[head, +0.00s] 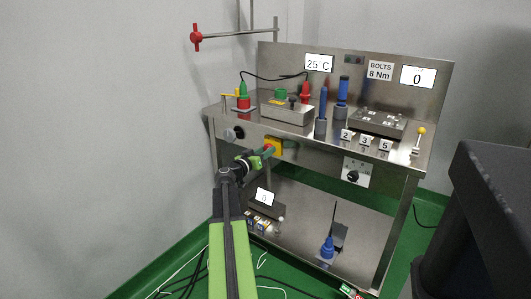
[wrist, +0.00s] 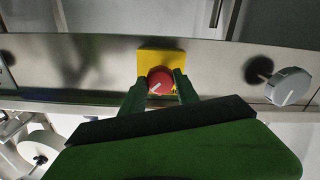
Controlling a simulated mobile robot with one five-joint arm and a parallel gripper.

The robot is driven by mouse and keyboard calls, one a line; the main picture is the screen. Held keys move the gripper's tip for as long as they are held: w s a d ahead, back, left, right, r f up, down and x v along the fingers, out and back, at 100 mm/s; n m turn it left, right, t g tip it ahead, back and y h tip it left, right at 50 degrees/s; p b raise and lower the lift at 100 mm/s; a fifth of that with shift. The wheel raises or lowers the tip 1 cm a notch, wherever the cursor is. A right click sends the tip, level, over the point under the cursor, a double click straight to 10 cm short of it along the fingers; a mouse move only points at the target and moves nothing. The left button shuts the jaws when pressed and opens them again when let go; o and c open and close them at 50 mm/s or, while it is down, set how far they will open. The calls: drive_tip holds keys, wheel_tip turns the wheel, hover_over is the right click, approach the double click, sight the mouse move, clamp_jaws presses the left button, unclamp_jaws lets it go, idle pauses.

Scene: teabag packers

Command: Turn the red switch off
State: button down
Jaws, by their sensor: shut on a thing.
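The red switch (wrist: 160,79) is a round red knob on a square yellow plate (wrist: 174,59), on the steel front panel of the workbench. A short white mark on the knob runs diagonally in its lower part. My gripper (wrist: 159,86) has its two green fingers on either side of the knob, shut on it. In the head view, my gripper (head: 264,151) reaches the bench front at the yellow plate (head: 278,147). The red switch is mostly hidden there by the fingers.
A grey knob (wrist: 288,86) projects from the panel to the right in the wrist view. The bench top (head: 225,113) carries a metal box (head: 287,112), blue-handled tools (head: 322,105) and a bolt plate (head: 378,122). A dark block (head: 490,210) stands at the right.

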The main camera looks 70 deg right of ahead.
drive_tip(key=shift+w+d+r+n, duration=0.1)
drive_tip(key=shift+n, duration=8.7)
drive_tip(key=c, duration=0.9)
unclamp_jaws()
